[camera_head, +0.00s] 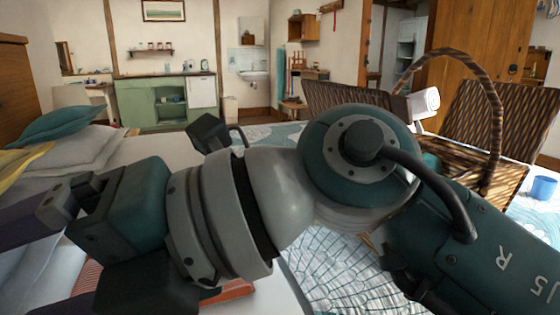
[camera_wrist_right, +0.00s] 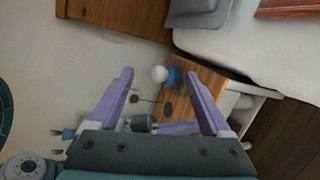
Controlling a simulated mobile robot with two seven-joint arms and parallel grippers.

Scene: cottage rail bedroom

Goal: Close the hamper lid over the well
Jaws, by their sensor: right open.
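The wicker hamper (camera_head: 505,180) stands at the right of the head view, with a tall arched handle. Its left lid flap (camera_head: 345,96) and right lid flap (camera_head: 515,115) both stand raised. My right arm hides the hamper's front left side and much of its well. A white cylindrical thing (camera_head: 424,102) shows beside the handle, above the well. My right gripper (camera_wrist_right: 158,75) is open and empty in the right wrist view, its lavender fingers well apart. In the head view it points to the left edge, far from the hamper. My left gripper is not in view.
A blue cup (camera_head: 543,187) stands right of the hamper. The patterned bedspread (camera_head: 340,265) lies below my right arm. Pillows (camera_head: 75,145) lie at left. The right wrist view shows a wooden bedside surface (camera_wrist_right: 180,100) beyond the fingers. A green cabinet (camera_head: 150,103) stands far back.

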